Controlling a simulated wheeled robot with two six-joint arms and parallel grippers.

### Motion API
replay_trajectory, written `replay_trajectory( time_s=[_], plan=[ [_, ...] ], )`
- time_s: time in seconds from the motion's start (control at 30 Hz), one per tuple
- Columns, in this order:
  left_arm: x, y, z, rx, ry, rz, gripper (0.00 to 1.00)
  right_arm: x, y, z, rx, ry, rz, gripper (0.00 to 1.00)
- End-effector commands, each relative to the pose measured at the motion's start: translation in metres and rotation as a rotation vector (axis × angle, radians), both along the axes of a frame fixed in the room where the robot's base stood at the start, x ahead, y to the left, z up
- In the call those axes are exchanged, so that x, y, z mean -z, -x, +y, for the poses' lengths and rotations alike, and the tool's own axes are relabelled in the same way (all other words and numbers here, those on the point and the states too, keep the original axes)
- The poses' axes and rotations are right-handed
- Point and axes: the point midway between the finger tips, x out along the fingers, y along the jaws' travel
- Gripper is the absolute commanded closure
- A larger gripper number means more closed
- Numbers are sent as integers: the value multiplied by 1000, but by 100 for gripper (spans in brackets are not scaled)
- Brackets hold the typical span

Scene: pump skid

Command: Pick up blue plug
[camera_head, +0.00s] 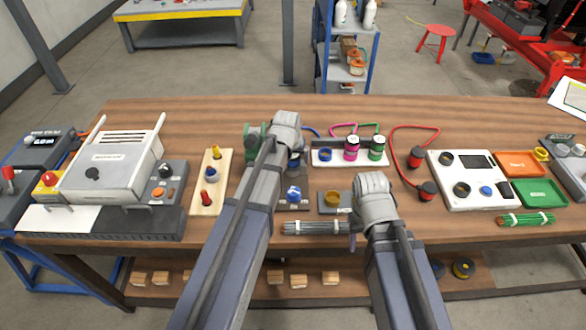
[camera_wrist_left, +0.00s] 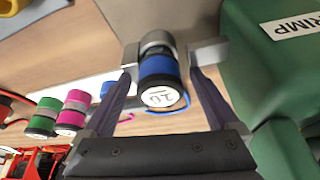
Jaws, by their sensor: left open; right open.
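The blue plug (camera_wrist_left: 157,68) shows in the left wrist view as a dark cylinder with a blue band and a white marked end. It lies between the two fingers of my left gripper (camera_wrist_left: 165,58), which is open around it. Small gaps seem to show at its sides, but contact is hard to judge. In the head view my left gripper (camera_head: 290,140) is beside the green crimp machine, and the arm largely hides the plug. My right gripper (camera_head: 368,205) is over the table front, its fingers mostly hidden by its own arm.
The green crimp machine (camera_wrist_left: 270,70) stands close to the right finger in the wrist view. A white rack (camera_head: 375,159) holds a magenta plug (camera_head: 351,148) and a green plug (camera_head: 376,148). A grey cable bundle (camera_head: 310,228) lies near my right arm.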

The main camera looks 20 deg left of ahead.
Motion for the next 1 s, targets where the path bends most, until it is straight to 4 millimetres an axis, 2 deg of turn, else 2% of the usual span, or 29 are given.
replay_trajectory(
  time_s=[0.1,0.9,0.93,1.0],
  plan=[
    [-1,0,0,0,0,0,6,-1,0,0,0,0,0,50],
    [-1,0,0,0,0,0,96,-1,0,0,0,0,0,50],
    [-1,0,0,0,0,0,100,-1,0,0,0,0,0,50],
    [-1,0,0,0,0,0,100,-1,0,0,0,0,0,50]
  ],
)
